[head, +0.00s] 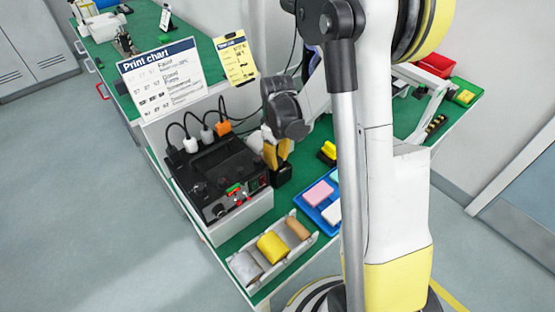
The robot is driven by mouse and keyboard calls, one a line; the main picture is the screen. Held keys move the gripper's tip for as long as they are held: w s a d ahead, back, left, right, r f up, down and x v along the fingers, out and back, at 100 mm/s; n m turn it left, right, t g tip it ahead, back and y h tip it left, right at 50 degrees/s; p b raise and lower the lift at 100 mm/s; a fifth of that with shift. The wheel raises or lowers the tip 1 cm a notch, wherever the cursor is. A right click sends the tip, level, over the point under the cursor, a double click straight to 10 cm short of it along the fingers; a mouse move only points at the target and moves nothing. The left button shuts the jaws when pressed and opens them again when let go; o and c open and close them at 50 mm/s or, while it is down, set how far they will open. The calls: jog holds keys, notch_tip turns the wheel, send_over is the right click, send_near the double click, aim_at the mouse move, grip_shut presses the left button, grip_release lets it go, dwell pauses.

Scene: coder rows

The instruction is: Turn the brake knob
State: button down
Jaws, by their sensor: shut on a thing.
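The black coder unit (215,173) sits on a white stand on the green bench, with small red and green lights and dials on its front. My gripper (279,167) has yellow fingers pointing down, just right of the unit. It is shut at a small dark block (283,177) on the bench. The brake knob does not show clearly; the fingers and the small size of the view hide it. I cannot tell how far it is turned.
A white tray with rolls, one yellow (272,247), stands in front. A blue tray (311,197) with pink and white blocks is to the right. Plugs and cables rise behind the unit, near the print chart (163,78). My column blocks part of the bench.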

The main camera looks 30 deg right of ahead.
aim_at(277, 160)
jog(key=m, duration=0.6)
jog(key=shift+b, duration=0.4)
jog(key=shift+m, duration=0.3)
jog(key=c, duration=1.1)
grip_release()
jog(key=shift+r, duration=0.15)
notch_tip(277, 160, up, 12)
jog(key=shift+f, duration=0.1)
